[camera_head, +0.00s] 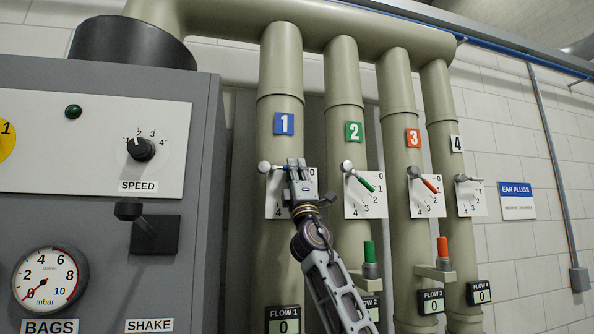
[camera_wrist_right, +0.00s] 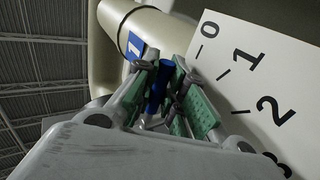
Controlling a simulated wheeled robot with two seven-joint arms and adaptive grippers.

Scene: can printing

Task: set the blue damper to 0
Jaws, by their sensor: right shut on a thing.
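The blue damper's handle (camera_wrist_right: 157,88) sits between the green-padded fingers of my right gripper (camera_wrist_right: 162,72) in the wrist view. In the head view my right gripper (camera_head: 297,164) is shut on it and hides most of the lever. The damper's round grey pivot knob (camera_head: 264,167) shows left of the fingers, on the pipe with the blue "1" label (camera_head: 284,123). The scale plate (camera_head: 275,207) is partly covered by my gripper; the wrist view shows its 0, 1 and 2 marks (camera_wrist_right: 245,58). The lever runs roughly level from the knob toward the right; its exact reading is hidden. My left gripper is out of view.
The green damper (camera_head: 360,178), orange damper (camera_head: 425,182) and damper 4 (camera_head: 466,179) are on pipes to the right. Green and orange upright handles (camera_head: 443,247) stand lower down. A grey control cabinet (camera_head: 90,200) fills the left. The FLOW 1 display (camera_head: 283,326) reads 0.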

